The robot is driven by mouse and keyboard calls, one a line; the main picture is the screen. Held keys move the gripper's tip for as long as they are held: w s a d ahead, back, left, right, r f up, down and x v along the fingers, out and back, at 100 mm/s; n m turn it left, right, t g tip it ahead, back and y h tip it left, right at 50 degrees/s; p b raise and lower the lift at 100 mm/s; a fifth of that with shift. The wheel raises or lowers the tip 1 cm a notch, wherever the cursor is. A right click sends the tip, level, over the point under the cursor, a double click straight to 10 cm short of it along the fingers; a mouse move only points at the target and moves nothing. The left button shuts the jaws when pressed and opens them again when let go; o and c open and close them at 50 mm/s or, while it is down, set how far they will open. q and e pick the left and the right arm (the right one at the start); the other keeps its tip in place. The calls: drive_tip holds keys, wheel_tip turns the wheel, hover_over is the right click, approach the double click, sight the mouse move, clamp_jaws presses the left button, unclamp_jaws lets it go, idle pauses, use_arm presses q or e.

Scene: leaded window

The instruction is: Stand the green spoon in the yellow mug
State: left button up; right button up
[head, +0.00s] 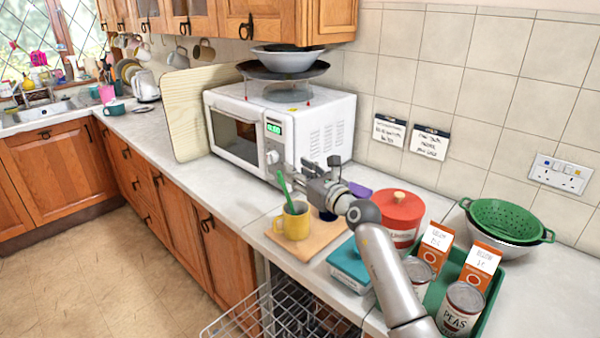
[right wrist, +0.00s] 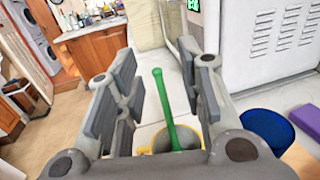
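The green spoon (head: 284,186) stands tilted in the yellow mug (head: 294,225), its handle rising above the rim. The mug stands upright on a wooden board (head: 322,238). My right gripper (head: 305,180) is above and just beside the mug. In the right wrist view its fingers (right wrist: 163,85) are spread wide. The spoon (right wrist: 164,105) shows between them with a gap on each side. The mug's rim (right wrist: 143,150) shows beneath, partly hidden by the gripper. The spoon's lower end is hidden inside the mug. My left gripper is not in view.
A white microwave (head: 325,128) stands behind the mug. A dark blue cup (right wrist: 267,128) and a purple block (right wrist: 305,120) are close by on the right. A red canister (head: 400,215), teal box (head: 350,265) and green tray (head: 437,290) crowd the right.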

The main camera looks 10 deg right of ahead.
drive_tip(key=v, duration=1.2)
drive_tip(key=shift+f, duration=0.1)
idle(0.8)
